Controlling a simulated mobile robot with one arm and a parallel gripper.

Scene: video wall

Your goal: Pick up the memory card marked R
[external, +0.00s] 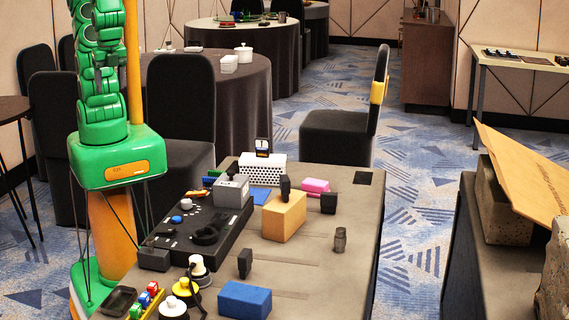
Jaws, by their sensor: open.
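Several small upright dark pieces stand on the worktable (340,270), but no letter R is legible on any, so I cannot tell which is the memory card. One dark piece with a white mark (263,146) stands at the white perforated box (262,170). Other dark pieces are on the tan block (285,188), beside the pink block (328,203) and nearer the front (245,263). Small red, blue and green pieces (145,299) sit in a row at the front left. My green arm rises at the left, folded; its gripper is not visible.
A blue block (244,300), a tan block (284,217), a grey box (231,191) and a black panel (200,240) crowd the worktable. A small grey jar (340,239) stands near its right side. A black chair (345,130) is behind; a bench with stone blocks (505,205) is right.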

